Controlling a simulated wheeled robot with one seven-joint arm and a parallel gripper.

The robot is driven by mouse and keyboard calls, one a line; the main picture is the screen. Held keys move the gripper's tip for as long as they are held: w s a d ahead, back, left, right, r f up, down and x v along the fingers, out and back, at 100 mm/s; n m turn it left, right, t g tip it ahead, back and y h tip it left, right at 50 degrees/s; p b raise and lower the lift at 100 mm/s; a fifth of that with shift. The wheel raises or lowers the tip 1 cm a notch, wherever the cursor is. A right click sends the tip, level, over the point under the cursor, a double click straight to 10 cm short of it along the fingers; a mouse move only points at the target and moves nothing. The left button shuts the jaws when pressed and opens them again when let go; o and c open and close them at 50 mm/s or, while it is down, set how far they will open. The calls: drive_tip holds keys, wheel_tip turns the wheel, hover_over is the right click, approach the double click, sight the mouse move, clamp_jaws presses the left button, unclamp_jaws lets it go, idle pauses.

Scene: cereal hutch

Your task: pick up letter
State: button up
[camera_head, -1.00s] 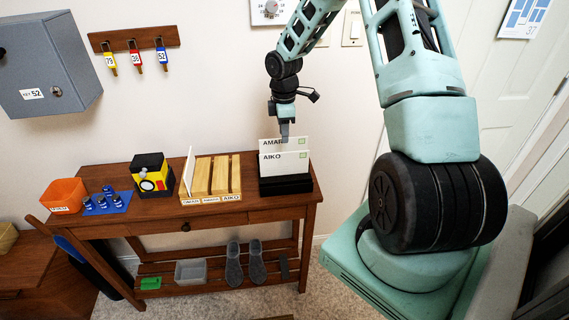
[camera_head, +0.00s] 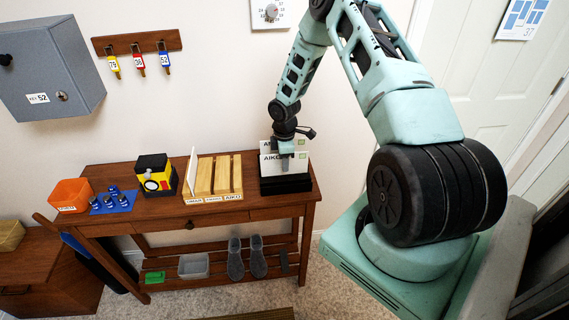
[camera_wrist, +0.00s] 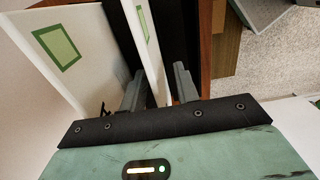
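Two white letters stand upright in a black holder (camera_head: 286,184) at the right end of the table. The front one is the AIKO letter (camera_head: 272,165); the other letter (camera_head: 266,143) is just behind it, its name mostly hidden by my arm. My gripper (camera_head: 286,152) is at the letters' top edge, pointing down. In the wrist view my gripper (camera_wrist: 160,88) is open, with one finger on either side of a letter (camera_wrist: 150,45) with a green-framed stamp, apparently the front one. The other letter (camera_wrist: 55,70) is outside the fingers, to the left.
A slotted wooden sorter (camera_head: 213,180) with name labels stands left of the holder. Further left are a yellow-black box (camera_head: 156,177), a blue mat (camera_head: 112,202) and an orange bin (camera_head: 70,195).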

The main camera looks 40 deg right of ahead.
clamp_jaws()
drive_tip(key=shift+r, duration=0.1)
wheel_tip(320, 180, up, 9)
drive_tip(key=b, duration=0.2)
drive_tip(key=shift+r+b, duration=0.1)
drive_tip(key=shift+b, duration=0.3)
drive_tip(key=shift+r, duration=0.3)
drive_tip(key=shift+a, duration=0.1)
